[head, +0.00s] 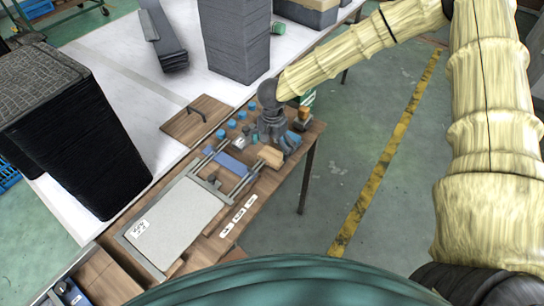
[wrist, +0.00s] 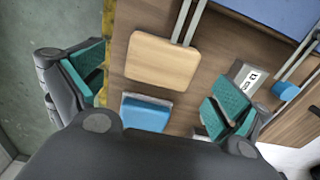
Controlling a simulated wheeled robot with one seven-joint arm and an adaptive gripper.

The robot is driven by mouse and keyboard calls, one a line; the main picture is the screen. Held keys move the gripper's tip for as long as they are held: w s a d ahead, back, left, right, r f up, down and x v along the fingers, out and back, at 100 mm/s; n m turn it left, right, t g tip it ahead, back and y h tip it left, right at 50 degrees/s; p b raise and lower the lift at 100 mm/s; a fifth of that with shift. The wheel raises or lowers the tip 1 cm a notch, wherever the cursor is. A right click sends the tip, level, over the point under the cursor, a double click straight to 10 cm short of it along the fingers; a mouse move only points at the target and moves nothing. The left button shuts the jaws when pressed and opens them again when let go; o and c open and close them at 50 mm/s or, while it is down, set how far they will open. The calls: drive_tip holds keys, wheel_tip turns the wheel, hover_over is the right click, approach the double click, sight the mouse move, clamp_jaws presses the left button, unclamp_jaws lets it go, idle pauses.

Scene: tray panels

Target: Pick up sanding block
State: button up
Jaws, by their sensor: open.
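A small blue block with a greyish edge, apparently the sanding block (wrist: 147,113), lies on the wooden bench top in the wrist view. In the head view a bit of blue, apparently the same block (head: 294,136), shows beside my gripper (head: 275,139), partly hidden by it. In the wrist view my gripper (wrist: 157,88) is open, with its teal-padded fingers apart on either side of the block. Nothing is held between them. My dark palm covers the lower part of that view. I cannot tell how high the fingertips are above the bench.
A light wooden plate (wrist: 162,61) on metal rods lies close to the block. A blue panel (head: 231,163), several blue round pieces and a white-grey board (head: 175,222) share the bench. Tall dark stacks (head: 75,130) stand left. The green floor at right is open.

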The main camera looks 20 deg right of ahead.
sight(272, 154)
drive_tip(key=shift+w+f+p, duration=0.1)
drive_tip(key=shift+f+p, duration=0.7)
drive_tip(key=shift+f, duration=1.55)
drive_tip(key=c, duration=1)
